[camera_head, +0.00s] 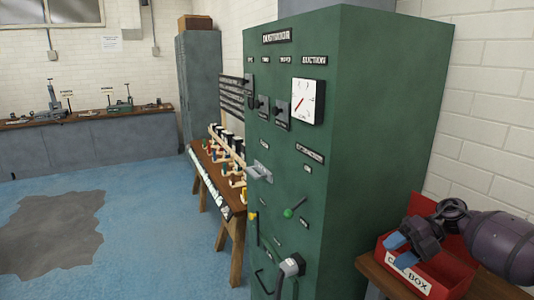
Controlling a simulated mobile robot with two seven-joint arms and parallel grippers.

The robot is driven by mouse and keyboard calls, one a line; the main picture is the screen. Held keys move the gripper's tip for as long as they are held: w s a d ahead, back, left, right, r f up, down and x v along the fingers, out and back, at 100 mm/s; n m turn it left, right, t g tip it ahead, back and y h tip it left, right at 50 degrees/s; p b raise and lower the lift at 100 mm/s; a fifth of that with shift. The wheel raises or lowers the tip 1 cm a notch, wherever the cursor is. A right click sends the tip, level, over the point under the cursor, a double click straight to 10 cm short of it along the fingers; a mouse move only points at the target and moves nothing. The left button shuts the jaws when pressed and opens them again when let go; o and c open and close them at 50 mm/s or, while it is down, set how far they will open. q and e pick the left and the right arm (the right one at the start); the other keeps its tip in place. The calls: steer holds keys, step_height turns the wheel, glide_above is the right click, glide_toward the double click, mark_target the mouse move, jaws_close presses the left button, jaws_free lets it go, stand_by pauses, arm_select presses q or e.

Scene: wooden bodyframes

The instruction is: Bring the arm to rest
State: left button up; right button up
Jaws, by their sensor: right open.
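My right arm (498,240) comes in from the right edge, dark purple-grey. Its gripper (400,250) has blue fingertips and is open. It is above or at the near left part of a red box (452,268) with a white label ending in "BOX". I cannot tell whether the fingers touch the box. The arm hides part of the box's inside. My left gripper is not in view.
A tall green cabinet (385,130) with a gauge (308,101), a green-knobbed lever (290,212) and other handles stands left of the box. A wooden table (375,275) bears the box. A white brick wall (490,110) is behind. Blue floor (140,210) is open at left.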

steer(key=s+a+f+m+t+y, duration=0.2)
steer(key=s+a+f+m+t, duration=0.1)
steer(key=a+f+m+t, duration=0.3)
steer(key=s+a+f+m+t+y, duration=0.2)
steer(key=s+a+f+m+t, duration=0.25)
steer(key=a+m+t, duration=0.3)
steer(key=s+d+f+m+h, duration=0.2)
steer(key=s+f+m+h, duration=0.4)
steer(key=s+m, duration=0.3)
steer(key=s+d+f+m+h, duration=0.3)
steer(key=s+f+m+h, duration=0.3)
steer(key=s+m+h, duration=0.3)
steer(key=shift+s+d+f+m+g+h, duration=0.25)
steer(key=shift+s+m+g, duration=0.2)
steer(key=shift+s+m, duration=0.5)
